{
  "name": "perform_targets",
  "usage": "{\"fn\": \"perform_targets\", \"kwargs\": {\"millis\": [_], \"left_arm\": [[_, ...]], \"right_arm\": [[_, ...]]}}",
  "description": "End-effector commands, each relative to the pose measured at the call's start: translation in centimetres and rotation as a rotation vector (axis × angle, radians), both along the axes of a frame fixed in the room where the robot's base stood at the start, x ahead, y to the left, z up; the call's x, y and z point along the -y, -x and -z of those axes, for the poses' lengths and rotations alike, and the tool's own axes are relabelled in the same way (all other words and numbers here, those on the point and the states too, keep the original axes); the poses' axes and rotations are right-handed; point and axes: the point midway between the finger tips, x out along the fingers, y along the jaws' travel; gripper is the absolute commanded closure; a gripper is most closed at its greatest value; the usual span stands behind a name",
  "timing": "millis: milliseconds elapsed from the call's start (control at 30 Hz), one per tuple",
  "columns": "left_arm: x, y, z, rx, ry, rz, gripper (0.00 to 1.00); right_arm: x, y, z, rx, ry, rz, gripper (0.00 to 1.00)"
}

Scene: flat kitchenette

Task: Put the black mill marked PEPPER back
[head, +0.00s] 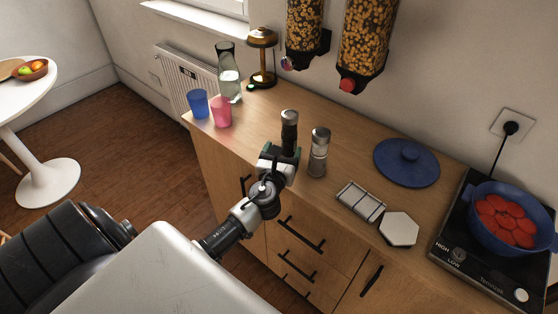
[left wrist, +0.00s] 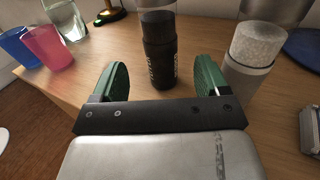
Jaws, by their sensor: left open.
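The black mill (head: 289,128) stands upright on the wooden counter (head: 262,112), with a silvery top in the head view. In the left wrist view the black mill (left wrist: 159,52) shows small pale vertical lettering, too small to read surely. My left gripper (head: 281,153) is open at the counter's front edge, just in front of the mill. In the left wrist view its green-padded fingers (left wrist: 161,75) stand apart to either side of the mill's lower part, with gaps on both sides. The mill's base is partly hidden by the gripper in the head view. My right gripper is not in view.
A pale grey mill (head: 319,154) stands close to the right of the black one. A white rack (head: 361,201), a hexagonal tile (head: 399,229) and a blue lid (head: 407,163) lie further right. Blue (head: 198,103) and pink (head: 221,112) cups and a carafe (head: 229,75) stand left.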

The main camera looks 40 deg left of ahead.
Motion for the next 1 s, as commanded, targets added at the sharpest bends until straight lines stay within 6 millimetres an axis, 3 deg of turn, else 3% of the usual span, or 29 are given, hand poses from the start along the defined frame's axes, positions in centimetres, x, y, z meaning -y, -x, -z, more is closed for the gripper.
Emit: {"fn": "perform_targets", "kwargs": {"millis": [100,300,900,1000], "left_arm": [[0.8,2.1,0.1,-0.001,0.000,0.001,0.25],[1.5,3.9,0.0,0.000,0.000,0.000,0.25],[1.6,4.1,0.0,0.002,0.005,-0.001,0.25],[1.7,4.7,0.1,0.014,0.094,-0.023,0.25]], "right_arm": [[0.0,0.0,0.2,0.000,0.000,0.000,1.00],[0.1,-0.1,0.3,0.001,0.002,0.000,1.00],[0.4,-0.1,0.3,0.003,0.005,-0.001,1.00],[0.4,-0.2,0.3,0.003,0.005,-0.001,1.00]]}}
